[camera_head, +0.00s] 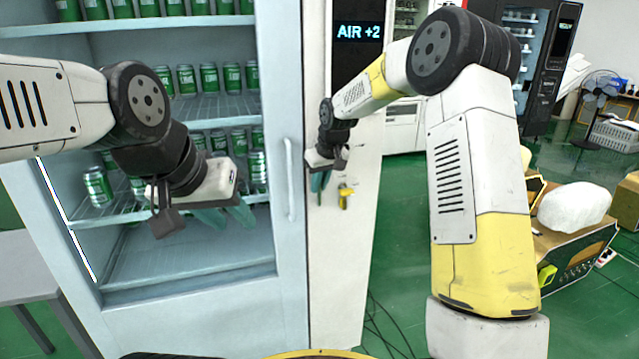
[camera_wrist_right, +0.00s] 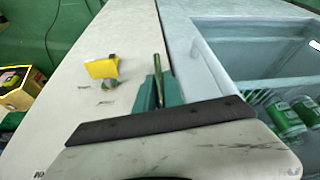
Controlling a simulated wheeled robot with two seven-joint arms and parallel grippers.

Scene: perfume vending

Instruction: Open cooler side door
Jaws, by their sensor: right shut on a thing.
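The white side door (camera_head: 352,255) of the cooler stands right of the glass front, and its panel fills the middle of the right wrist view (camera_wrist_right: 120,50). It looks flush, with no open gap visible. My right gripper (camera_head: 319,183) is at this panel, its teal fingers shut on a thin upright bar, seemingly the side door handle (camera_wrist_right: 158,68). A yellow lock or key piece (camera_head: 346,196) sits beside the fingers and shows in the right wrist view (camera_wrist_right: 103,67). My left gripper (camera_head: 226,217) is before the cooler glass, apparently empty; its finger gap is unclear.
The cooler (camera_head: 200,330) has shelves of green cans and a long white front handle (camera_head: 289,180). Black cables (camera_head: 385,325) lie on the green floor to the right. A wooden crate with a white lump (camera_head: 574,206) stands further right.

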